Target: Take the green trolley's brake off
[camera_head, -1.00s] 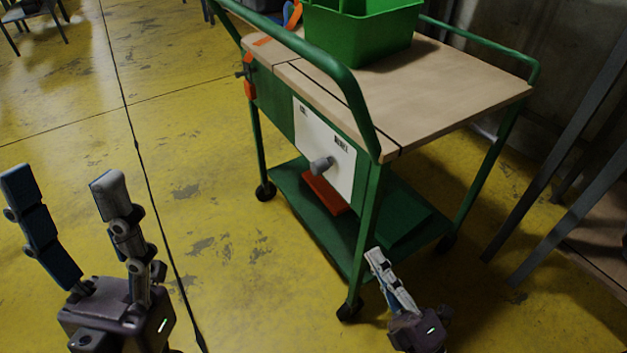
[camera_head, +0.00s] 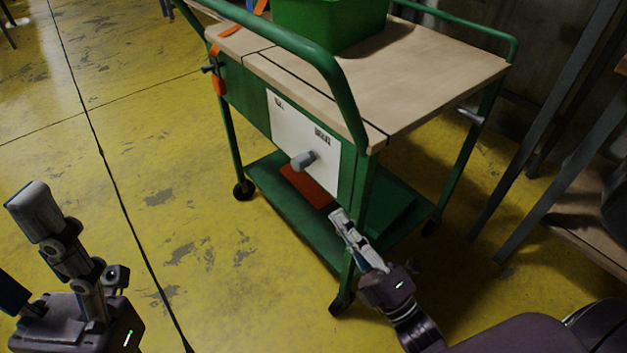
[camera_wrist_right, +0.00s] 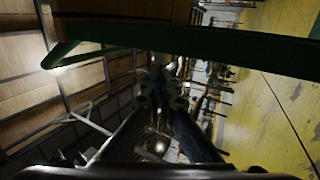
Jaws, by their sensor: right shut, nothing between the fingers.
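The green trolley (camera_head: 358,190) stands in the middle of the head view. Its near end has a white panel (camera_head: 322,160) with two dark labels, too small to read. A grey lever knob (camera_head: 303,161) sticks out of the panel near its lower edge. My right gripper (camera_head: 341,217) is shut and empty, below and right of the knob and apart from it, in front of the trolley's near leg. In the right wrist view its fingers (camera_wrist_right: 160,95) point towards a green bar of the trolley (camera_wrist_right: 215,45). My left gripper (camera_head: 22,245) is open at the lower left, partly cut off.
A green bin (camera_head: 330,25) sits on the wooden top (camera_head: 420,75). An orange strap with a dark clamp (camera_head: 214,68) hangs at the trolley's left corner. An orange-red object (camera_head: 306,185) lies on the lower shelf. Dark metal racks stand at right.

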